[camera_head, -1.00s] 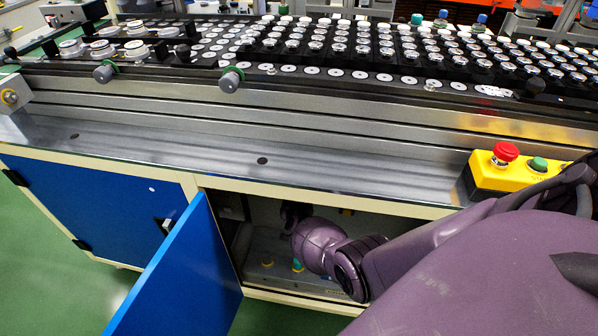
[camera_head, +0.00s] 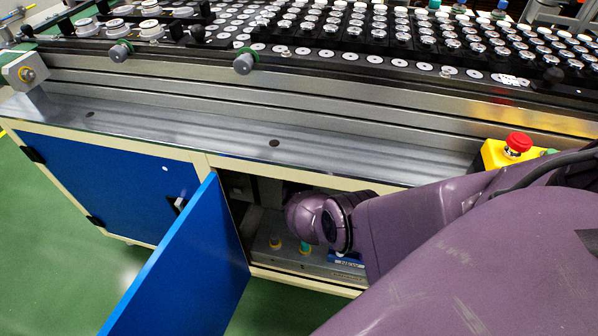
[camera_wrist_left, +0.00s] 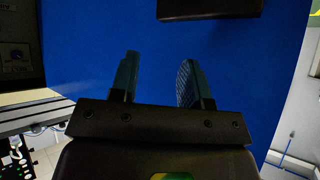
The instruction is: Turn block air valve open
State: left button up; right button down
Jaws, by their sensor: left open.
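The block air valve is not clearly identifiable. Inside the open cabinet, in the head view, I see a yellow-topped fitting (camera_head: 275,242), a teal fitting (camera_head: 304,247) and a blue labelled part (camera_head: 346,259). My right arm (camera_head: 345,222) reaches into the cabinet opening from the right, in front of these parts. Its gripper is hidden in the cabinet. My left gripper (camera_wrist_left: 158,65) shows only in the left wrist view. Its two fingers are apart with nothing between them, in front of a blue surface.
The blue cabinet door (camera_head: 190,262) stands swung open left of the opening. A closed blue door (camera_head: 105,185) is further left. The metal bench ledge (camera_head: 200,131) runs above. A red emergency button (camera_head: 518,142) on a yellow box is at right. Green floor (camera_head: 55,265) is free at left.

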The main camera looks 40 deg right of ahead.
dwell(0.3)
jog(key=c, duration=1)
grip_release()
jog(key=shift+c, duration=0.2)
pick_arm(q)
jog(key=shift+r, duration=0.1)
pick_arm(e)
jog(key=shift+r, duration=0.1)
jog(key=shift+s+a+r, duration=0.1)
jog(key=shift+a+r, duration=0.05)
pick_arm(q)
jog(key=shift+t, duration=0.3)
jog(key=shift+s+a+r+p, duration=0.15)
jog(key=shift+r+p, duration=2.4)
jog(key=shift+p, duration=0.75)
pick_arm(e)
jog(key=v, duration=1)
jog(key=shift+s, duration=0.15)
pick_arm(q)
jog(key=shift+r, duration=0.1)
